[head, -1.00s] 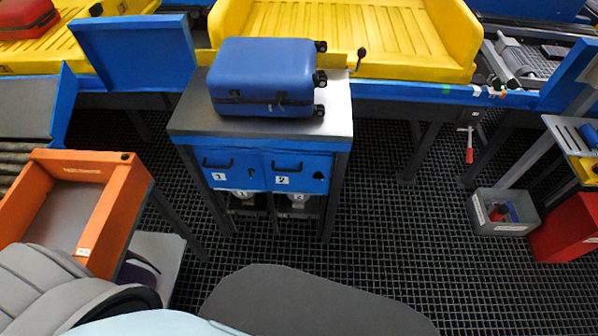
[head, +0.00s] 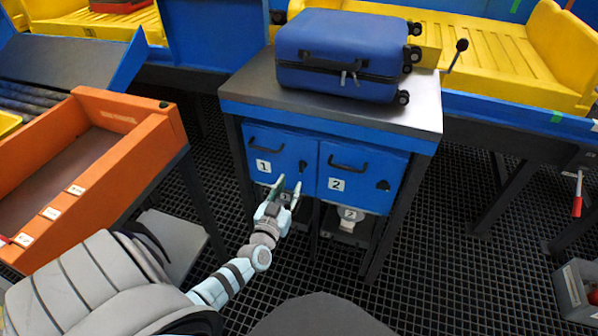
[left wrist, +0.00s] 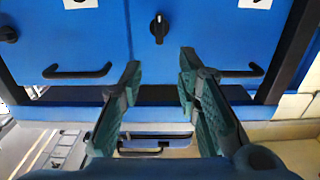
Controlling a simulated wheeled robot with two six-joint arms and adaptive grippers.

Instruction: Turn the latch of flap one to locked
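Flap one (head: 275,150) is a blue panel with a black handle and a label "1", closed on the front of the metal-topped cabinet. Its latch (head: 303,167) is a small black knob at the flap's right side. In the left wrist view, the latch (left wrist: 159,28) is at top centre, its grip bar upright in the picture. My left gripper (head: 289,184) is open and empty, just in front of and below the latch, apart from it. The open fingers (left wrist: 158,75) point toward the panel in the left wrist view. My right gripper is not in view.
Flap two (head: 362,176), with its own handle and latch (head: 383,185), is beside flap one. A blue suitcase (head: 345,50) lies on the cabinet top. An orange tray (head: 150,150) stands at the left. A black-knobbed lever (head: 455,55) is behind the cabinet's right.

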